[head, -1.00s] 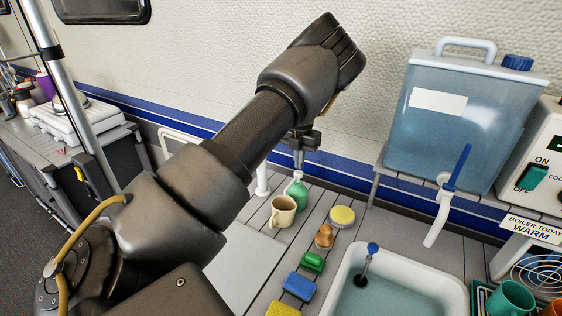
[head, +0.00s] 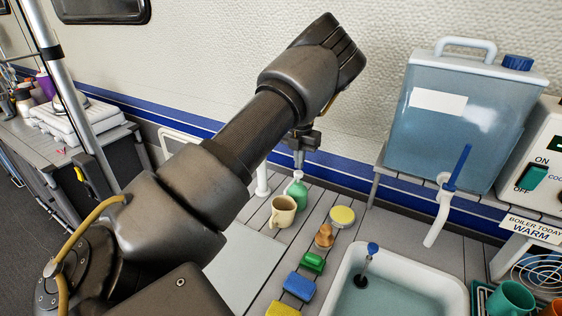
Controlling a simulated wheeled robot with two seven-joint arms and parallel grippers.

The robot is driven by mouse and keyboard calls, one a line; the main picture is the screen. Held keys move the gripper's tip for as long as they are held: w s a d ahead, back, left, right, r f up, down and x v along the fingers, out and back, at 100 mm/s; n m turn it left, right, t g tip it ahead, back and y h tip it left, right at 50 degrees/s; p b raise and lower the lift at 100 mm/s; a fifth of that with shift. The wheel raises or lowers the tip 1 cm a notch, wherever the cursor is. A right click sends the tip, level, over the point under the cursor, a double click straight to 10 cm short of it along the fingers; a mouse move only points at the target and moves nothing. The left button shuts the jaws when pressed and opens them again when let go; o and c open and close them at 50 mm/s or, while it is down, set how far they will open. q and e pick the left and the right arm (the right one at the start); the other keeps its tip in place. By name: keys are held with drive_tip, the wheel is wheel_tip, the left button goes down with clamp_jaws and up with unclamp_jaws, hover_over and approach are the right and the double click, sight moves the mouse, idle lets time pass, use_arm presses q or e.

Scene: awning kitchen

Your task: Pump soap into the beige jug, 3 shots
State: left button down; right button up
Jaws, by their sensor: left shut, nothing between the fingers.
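The beige jug (head: 283,212) stands upright on the slatted counter, its handle toward the left. The green soap bottle (head: 299,193) with a pale pump top stands just behind and to the right of the jug. My left gripper (head: 299,165) points down directly over the pump top, with its fingers shut and nothing held. I cannot tell whether the fingertips touch the pump. The inside of the jug is too small to make out. My right gripper is not in the picture.
A sink (head: 400,285) with water lies at the front right. A yellow-topped round tin (head: 342,216), a wooden-handled brush (head: 324,236), a green block (head: 312,262) and a blue sponge (head: 298,287) line the counter. A large water tank (head: 455,125) stands at the back right.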

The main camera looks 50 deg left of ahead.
sight(299, 172)
use_arm(q)
drive_tip(key=shift+f, duration=0.15)
drive_tip(key=shift+f, duration=0.15)
drive_tip(key=shift+f+b, duration=0.75)
drive_tip(key=shift+f, duration=0.6)
drive_tip(key=shift+s, duration=0.1)
drive_tip(key=shift+r, duration=0.2)
drive_tip(key=shift+r+p, duration=1)
drive_tip(key=shift+r, duration=0.4)
